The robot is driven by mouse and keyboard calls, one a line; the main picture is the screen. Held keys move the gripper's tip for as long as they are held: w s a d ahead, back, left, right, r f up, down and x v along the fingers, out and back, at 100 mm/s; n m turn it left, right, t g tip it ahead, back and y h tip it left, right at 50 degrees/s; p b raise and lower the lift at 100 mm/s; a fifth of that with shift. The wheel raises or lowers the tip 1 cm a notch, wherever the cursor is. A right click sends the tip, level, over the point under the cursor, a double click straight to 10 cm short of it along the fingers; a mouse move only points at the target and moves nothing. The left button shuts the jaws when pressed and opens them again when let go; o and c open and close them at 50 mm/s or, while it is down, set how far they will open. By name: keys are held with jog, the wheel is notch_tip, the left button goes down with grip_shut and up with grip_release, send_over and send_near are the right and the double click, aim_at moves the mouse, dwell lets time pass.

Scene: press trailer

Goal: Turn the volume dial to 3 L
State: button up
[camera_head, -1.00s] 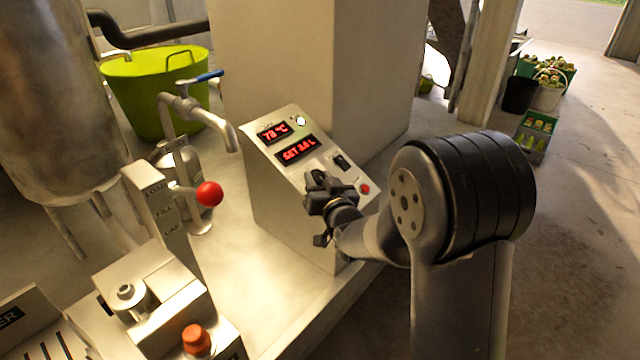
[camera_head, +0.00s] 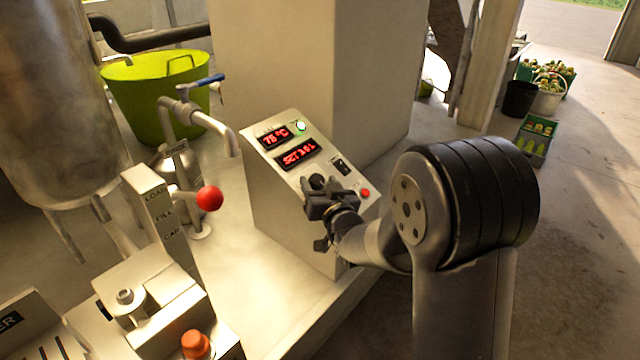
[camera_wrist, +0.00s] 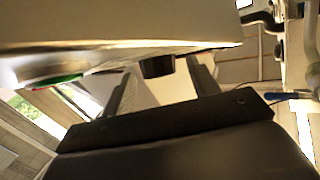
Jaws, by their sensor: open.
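The grey control box (camera_head: 285,200) has a sloped panel with two red displays. The upper display (camera_head: 274,137) shows about 75 °C. The lower display (camera_head: 297,155) is slightly blurred and appears to read SET 3.0 L. The black volume dial (camera_head: 317,182) shows just beyond my gripper (camera_head: 322,207), which partly covers the panel's lower part. In the wrist view the dark dial (camera_wrist: 157,67) lies between the lines of my two spread fingers (camera_wrist: 160,80). My gripper is open and looks apart from the dial, with nothing held.
A black rocker switch (camera_head: 341,166) and a red button (camera_head: 365,193) sit right of the dial. A lit round button (camera_head: 301,127) is at the panel's top. A red-ball lever (camera_head: 209,198) and a tap (camera_head: 215,125) stand left. A pillar (camera_head: 270,60) rises behind the box.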

jog(key=b+v, duration=0.1)
jog(key=v, duration=0.9)
jog(key=shift+s+d, duration=0.15)
jog(key=shift+s, duration=0.1)
jog(key=shift+r, duration=0.1)
jog(key=p+x, duration=0.1)
jog(key=x, duration=1)
jog(key=shift+s, duration=0.1)
